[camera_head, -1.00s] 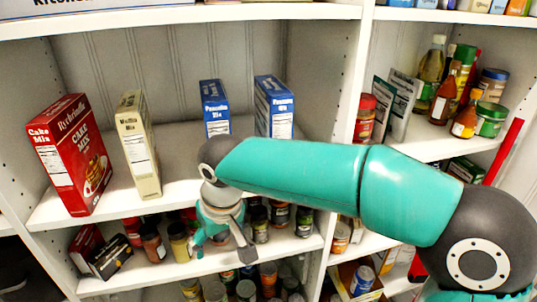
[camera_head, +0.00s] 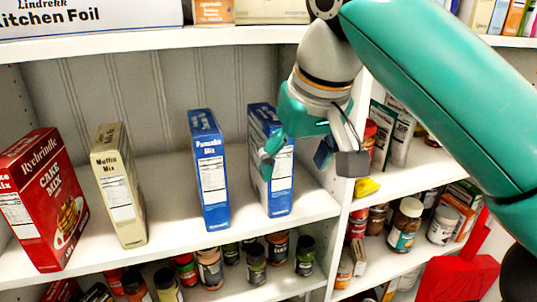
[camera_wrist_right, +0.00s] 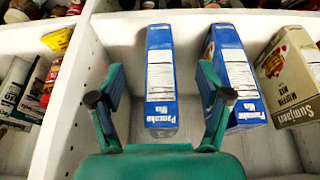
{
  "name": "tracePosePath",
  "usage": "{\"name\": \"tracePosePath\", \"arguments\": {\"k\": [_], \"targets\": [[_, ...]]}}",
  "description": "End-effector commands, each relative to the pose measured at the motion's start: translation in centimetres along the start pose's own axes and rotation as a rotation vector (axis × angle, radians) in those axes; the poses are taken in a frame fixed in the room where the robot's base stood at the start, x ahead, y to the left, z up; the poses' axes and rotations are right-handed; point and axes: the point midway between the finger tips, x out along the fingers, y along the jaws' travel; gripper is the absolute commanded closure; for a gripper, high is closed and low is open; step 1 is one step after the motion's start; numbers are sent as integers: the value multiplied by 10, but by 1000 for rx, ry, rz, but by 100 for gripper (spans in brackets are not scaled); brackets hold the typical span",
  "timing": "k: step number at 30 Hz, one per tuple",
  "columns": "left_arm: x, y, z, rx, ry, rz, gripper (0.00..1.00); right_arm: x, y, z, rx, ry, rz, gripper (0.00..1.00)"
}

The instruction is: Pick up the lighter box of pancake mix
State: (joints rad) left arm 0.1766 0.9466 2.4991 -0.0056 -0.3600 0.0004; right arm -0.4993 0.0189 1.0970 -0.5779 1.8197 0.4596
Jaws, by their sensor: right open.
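Two blue pancake mix boxes stand upright on the middle shelf. The left one (camera_head: 210,170) also shows in the right wrist view (camera_wrist_right: 232,75), and the right one (camera_head: 280,180) also shows there (camera_wrist_right: 161,80). They look alike; I cannot tell which is lighter. My right gripper (camera_head: 310,163) is open in front of the right box, and one finger covers part of it in the head view. In the right wrist view the gripper (camera_wrist_right: 160,90) has this box between its spread fingers, with no grip on it. My left gripper is out of view.
A beige muffin mix box (camera_head: 120,185) and a red cake mix box (camera_head: 45,200) stand to the left. A shelf divider (camera_head: 345,205) is close on the right. Jars (camera_head: 210,268) fill the shelf below. Bare shelf lies between the boxes.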

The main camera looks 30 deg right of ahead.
Motion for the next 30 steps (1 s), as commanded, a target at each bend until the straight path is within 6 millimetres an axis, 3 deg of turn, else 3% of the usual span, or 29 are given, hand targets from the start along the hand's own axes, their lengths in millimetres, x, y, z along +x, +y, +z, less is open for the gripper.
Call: {"name": "tracePosePath", "arguments": {"k": [8,13,18,28,30], "targets": [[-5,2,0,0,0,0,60,7,1,-18,3,-1,3,23],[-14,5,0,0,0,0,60,17,1,-44,5,-3,3,23],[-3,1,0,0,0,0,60,44,2,-42,2,-2,2,23],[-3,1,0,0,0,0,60,49,2,-43,2,0,1,23],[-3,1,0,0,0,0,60,49,2,-43,2,0,1,35]]}}
